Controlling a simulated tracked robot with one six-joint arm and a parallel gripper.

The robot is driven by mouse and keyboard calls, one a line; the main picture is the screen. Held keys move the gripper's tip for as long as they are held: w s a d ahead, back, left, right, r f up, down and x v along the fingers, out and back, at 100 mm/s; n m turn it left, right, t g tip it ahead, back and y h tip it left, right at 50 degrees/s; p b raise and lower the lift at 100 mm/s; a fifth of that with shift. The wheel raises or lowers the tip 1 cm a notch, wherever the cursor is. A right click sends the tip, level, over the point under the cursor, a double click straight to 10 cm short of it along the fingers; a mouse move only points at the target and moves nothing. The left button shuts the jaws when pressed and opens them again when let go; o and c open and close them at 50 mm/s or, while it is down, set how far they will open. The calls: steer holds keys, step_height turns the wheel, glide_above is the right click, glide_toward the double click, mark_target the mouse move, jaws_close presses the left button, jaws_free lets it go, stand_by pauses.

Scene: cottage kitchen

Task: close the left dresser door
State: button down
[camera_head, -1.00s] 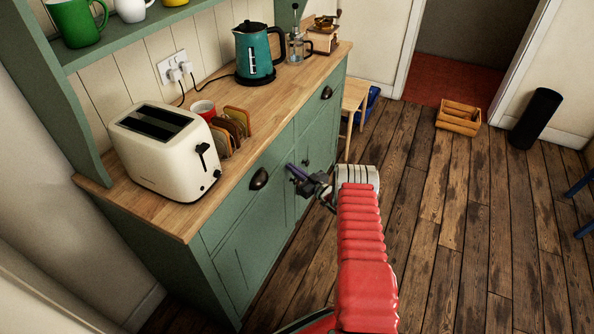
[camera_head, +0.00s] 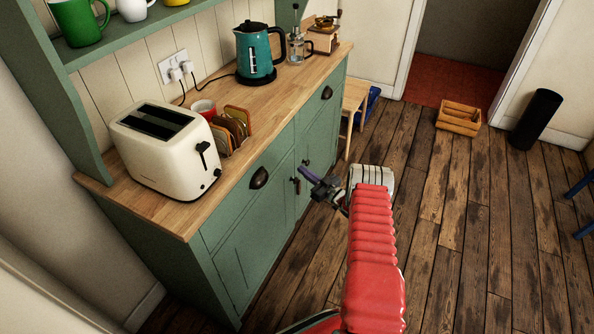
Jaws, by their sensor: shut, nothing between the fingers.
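The green dresser (camera_head: 215,262) stands at the left with its wooden top. Its left door (camera_head: 258,238) is the panel below the nearer cup-pull drawer, and it looks flush with the dresser front. A small dark knob (camera_head: 296,184) shows near that door's far upper edge. The right door (camera_head: 322,143) beyond it also looks flush, with its own knob (camera_head: 306,162). My gripper (camera_head: 304,173) is shut and empty, at the end of my red arm. Its tip is just in front of the dresser near the two knobs; I cannot tell whether it touches anything.
A wooden stool (camera_head: 354,100) stands past the dresser.

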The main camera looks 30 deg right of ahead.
steer(key=s+d, duration=0.5)
steer(key=s, duration=0.2)
steer(key=shift+d+f, duration=0.1)
stand_by(0.4)
